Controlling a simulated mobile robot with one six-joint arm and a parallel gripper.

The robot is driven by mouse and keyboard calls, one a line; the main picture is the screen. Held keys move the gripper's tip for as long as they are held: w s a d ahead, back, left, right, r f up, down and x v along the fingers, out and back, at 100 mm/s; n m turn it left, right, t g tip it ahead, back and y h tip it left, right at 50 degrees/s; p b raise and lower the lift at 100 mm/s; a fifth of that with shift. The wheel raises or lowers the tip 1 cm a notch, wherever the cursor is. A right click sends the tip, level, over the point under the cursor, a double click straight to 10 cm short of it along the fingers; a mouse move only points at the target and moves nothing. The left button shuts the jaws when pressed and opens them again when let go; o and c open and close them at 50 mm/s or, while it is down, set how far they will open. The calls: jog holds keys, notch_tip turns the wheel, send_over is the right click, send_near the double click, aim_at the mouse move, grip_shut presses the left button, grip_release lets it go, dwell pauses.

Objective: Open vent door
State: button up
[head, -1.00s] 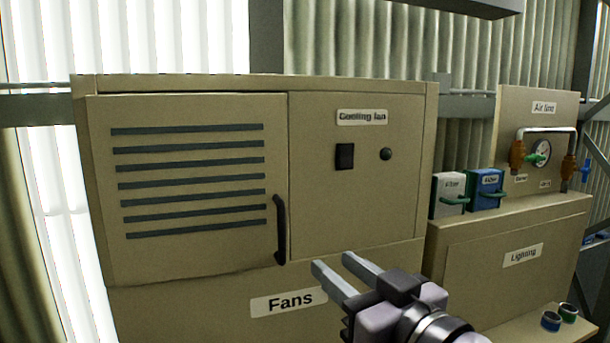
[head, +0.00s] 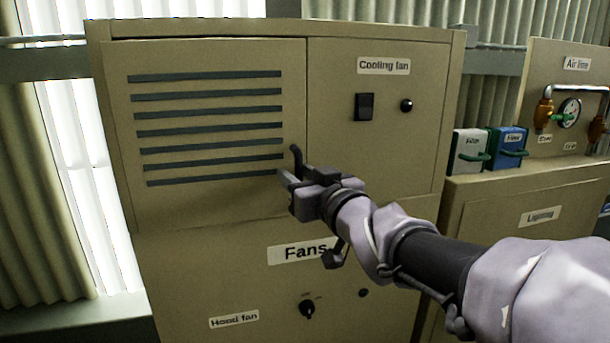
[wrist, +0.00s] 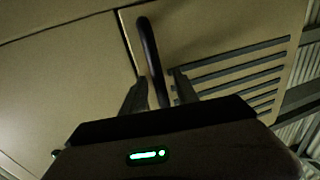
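The vent door (head: 215,115) is a beige panel with several dark horizontal slots, on the left of the cabinet front. It looks shut against the cabinet. Its dark upright handle (head: 297,158) is at the door's right edge, and its lower part is hidden behind my gripper (head: 288,178) in the head view. In the wrist view the handle (wrist: 148,45) runs down between the two fingers of my gripper (wrist: 159,77). The fingers are open around it, one on each side, with small gaps visible.
Right of the door is a fixed panel labelled "Cooling fan" with a black switch (head: 364,107) and a round knob (head: 406,105). Below are a "Fans" label and a hood fan knob (head: 307,309). White (head: 469,151) and blue (head: 507,147) boxes stand on the right cabinet.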

grip_shut()
dwell(1.4)
